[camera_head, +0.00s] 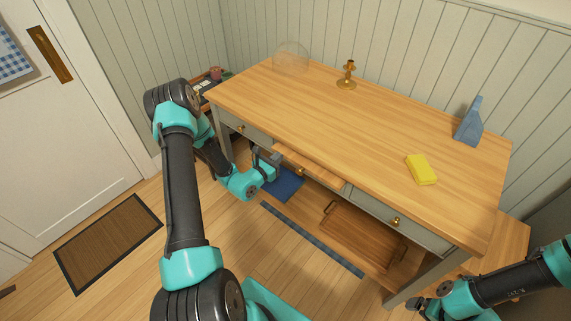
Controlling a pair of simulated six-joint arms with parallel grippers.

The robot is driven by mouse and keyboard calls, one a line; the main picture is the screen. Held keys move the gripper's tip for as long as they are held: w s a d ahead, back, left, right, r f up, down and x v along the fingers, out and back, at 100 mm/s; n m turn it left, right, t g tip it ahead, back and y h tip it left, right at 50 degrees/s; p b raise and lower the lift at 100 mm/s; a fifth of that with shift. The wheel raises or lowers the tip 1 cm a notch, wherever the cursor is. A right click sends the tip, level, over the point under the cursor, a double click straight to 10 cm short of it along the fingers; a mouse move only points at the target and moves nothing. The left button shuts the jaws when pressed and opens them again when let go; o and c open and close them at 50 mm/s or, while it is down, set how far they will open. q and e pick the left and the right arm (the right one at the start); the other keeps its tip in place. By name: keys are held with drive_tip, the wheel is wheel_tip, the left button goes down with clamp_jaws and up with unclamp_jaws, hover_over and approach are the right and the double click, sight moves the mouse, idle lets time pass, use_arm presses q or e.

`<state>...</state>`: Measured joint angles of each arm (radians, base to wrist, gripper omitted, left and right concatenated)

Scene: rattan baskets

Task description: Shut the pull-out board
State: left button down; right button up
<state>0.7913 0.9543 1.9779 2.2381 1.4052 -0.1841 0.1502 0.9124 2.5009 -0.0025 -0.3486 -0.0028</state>
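The pull-out board (313,165) is a wooden slab that sticks out from under the middle of the desk top's front edge. A brass knob (300,171) shows just below it. My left gripper (266,156) is in front of the desk, close to the board's left end. I cannot tell whether it touches the board, and its fingers are too small to judge. My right gripper (420,304) is low at the bottom right, by the desk's right front leg and away from the board. Its fingers are dark and unclear.
A wooden tray (362,233) lies on the lower shelf. Drawers with brass knobs flank the board.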

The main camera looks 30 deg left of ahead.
use_arm(q)
drive_tip(key=shift+w, duration=0.2)
drive_tip(key=shift+s, duration=0.2)
drive_tip(key=s+a, duration=0.1)
drive_tip(key=s, duration=1.2)
drive_tip(key=shift+s+a, duration=0.25)
drive_tip(key=shift+s, duration=0.05)
drive_tip(key=m+g+h, duration=0.1)
drive_tip(key=m+h, duration=0.1)
drive_tip(key=r+m+g+h, duration=0.1)
drive_tip(key=m+g+h, duration=0.1)
drive_tip(key=h, duration=0.1)
drive_tip(key=d+r+m+g+h, duration=0.1)
drive_tip(key=h, duration=0.1)
drive_tip(key=shift+s+d+r+m+g, duration=0.1)
drive_tip(key=shift+s+r+m+g, duration=0.1)
drive_tip(key=shift+s+m+g, duration=0.2)
